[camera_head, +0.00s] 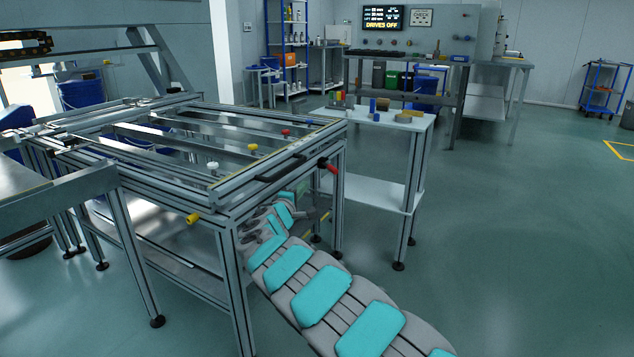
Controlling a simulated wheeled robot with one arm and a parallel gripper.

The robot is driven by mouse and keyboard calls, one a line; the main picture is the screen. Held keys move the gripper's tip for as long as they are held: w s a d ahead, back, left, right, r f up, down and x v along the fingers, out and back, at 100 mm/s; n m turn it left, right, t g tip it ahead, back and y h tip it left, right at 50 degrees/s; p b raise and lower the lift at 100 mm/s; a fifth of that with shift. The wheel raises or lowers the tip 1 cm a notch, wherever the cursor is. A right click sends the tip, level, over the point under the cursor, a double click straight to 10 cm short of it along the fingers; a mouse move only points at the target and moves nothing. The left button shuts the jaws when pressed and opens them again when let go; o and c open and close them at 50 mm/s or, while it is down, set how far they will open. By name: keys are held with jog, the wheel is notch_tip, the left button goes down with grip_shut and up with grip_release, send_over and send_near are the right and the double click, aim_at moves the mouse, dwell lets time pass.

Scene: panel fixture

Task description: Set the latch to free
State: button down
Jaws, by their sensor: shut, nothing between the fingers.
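A metal panel fixture (215,201) with an open top of rails stands at the left and centre. A red-handled lever (328,165) sticks out at its right corner, beside a black bar (280,167). A yellow knob (193,218) sits on the front side. Which of these is the latch cannot be told, and no free mark is readable. My arm rises from the lower right to the fixture's right end. My gripper (311,214) is small and dark there, shut and empty, below the red-handled lever and apart from it.
A small side table (385,118) with several blocks stands behind the fixture at the right. A workbench with a control panel (430,35) reading "DRIVES OFF" is at the back. A blue cart (602,88) stands far right. The floor (530,230) at right is clear.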

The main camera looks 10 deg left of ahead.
jog(key=p, duration=0.1)
send_near(329, 169)
jog(key=w+a, duration=0.3)
jog(key=w, duration=0.1)
jog(key=shift+w+d, duration=0.3)
jog(key=shift+d, duration=0.35)
jog(key=shift+w+d, duration=0.35)
jog(key=shift+d, duration=0.25)
jog(key=shift+w+d, duration=0.3)
jog(key=shift+d, duration=0.35)
jog(key=shift+d, duration=0.1)
